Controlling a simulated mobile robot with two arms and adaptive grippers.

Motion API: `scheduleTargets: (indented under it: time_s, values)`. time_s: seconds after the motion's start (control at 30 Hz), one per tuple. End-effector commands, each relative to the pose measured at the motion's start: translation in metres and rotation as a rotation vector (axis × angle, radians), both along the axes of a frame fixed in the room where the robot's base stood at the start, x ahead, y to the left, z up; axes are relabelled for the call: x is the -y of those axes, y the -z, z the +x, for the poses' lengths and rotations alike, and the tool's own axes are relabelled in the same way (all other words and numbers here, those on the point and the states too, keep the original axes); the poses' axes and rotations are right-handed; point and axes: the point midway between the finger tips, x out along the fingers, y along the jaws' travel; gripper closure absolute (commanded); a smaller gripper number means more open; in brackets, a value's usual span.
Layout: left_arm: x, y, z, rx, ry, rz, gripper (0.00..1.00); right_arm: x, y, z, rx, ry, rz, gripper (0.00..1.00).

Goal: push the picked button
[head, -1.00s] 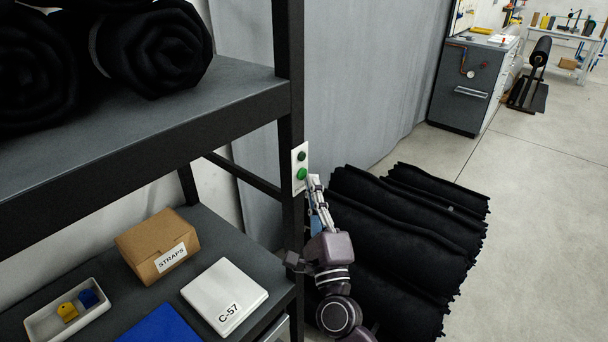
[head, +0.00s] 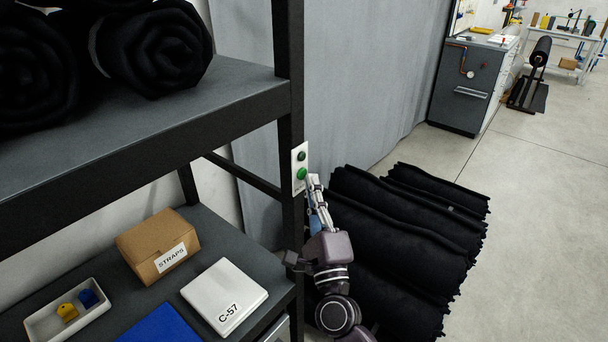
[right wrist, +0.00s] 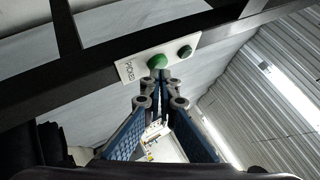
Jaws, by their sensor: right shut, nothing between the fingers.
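A white button plate (head: 299,187) is fixed to the dark rack post and carries two green buttons. The lower button (head: 302,174) is bright green; the upper button (head: 301,156) is darker. In the right wrist view the word PICKED (right wrist: 129,71) is printed at the plate's end beside the bright green button (right wrist: 157,61). The darker button (right wrist: 185,51) sits farther along. My right gripper (head: 314,179) is shut and empty, its fingertips just right of and below the bright button. In the right wrist view the fingertips (right wrist: 160,76) overlap that button's edge; I cannot tell whether they touch it.
The rack's lower shelf holds a STRAPS box (head: 158,246), a white C-57 binder (head: 224,296) and a tray (head: 40,325) with small coloured parts. Black rolls (head: 155,50) lie on the upper shelf.

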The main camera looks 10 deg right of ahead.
Motion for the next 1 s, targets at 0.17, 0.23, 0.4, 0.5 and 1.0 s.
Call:
scheduleTargets:
  time_s: [0.17, 0.23, 0.4, 0.5, 1.0]
  values:
    - [0.0001, 0.0008, 0.0001, 0.0, 0.0, 0.0, 0.78, -0.0043, -0.0003, 0.005, 0.0, 0.0, 0.001, 1.0]
    - [0.0001, 0.0008, 0.0001, 0.0, 0.0, 0.0, 0.78, -0.0047, -0.0004, 0.0055, 0.0, -0.001, 0.0, 1.0]
    - [0.0001, 0.0007, 0.0001, 0.0, 0.0, 0.0, 0.78, -0.005, -0.0007, 0.0055, 0.001, -0.002, 0.0, 1.0]
    - [0.0001, 0.0006, 0.0001, 0.0, 0.0, 0.0, 0.78, -0.0049, -0.0009, 0.0052, 0.001, -0.002, 0.0, 1.0]
    - [0.0002, -0.0008, 0.0002, 0.0, 0.0, 0.0, 0.78, 0.0001, -0.0003, -0.0017, 0.0, -0.001, 0.0, 1.0]
